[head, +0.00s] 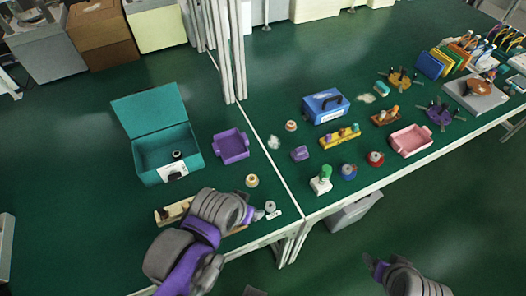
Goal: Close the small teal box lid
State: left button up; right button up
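A small teal box (190,158) stands on the green bench at the left. Its lid (150,110) is raised, tilted back behind the box, so the inside shows. A small dark round thing is at the box's front right, above a white label on the front wall. My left gripper (254,214) is in front of the box and to its right, low near the bench's front edge and apart from the lid. My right gripper (374,266) is over the floor, beyond the bench's front edge. Both sets of fingers are too small to tell open from shut.
A purple tray (231,147) stands just right of the box. A yellow roll (252,181) and a wooden block (174,212) lie near my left arm. Metal posts (230,60) rise behind. A blue case (325,106) and a pink tray (410,141) are farther right. Bench left of the box is clear.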

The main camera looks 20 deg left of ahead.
aim_at(153, 108)
jog(key=u, duration=1.9)
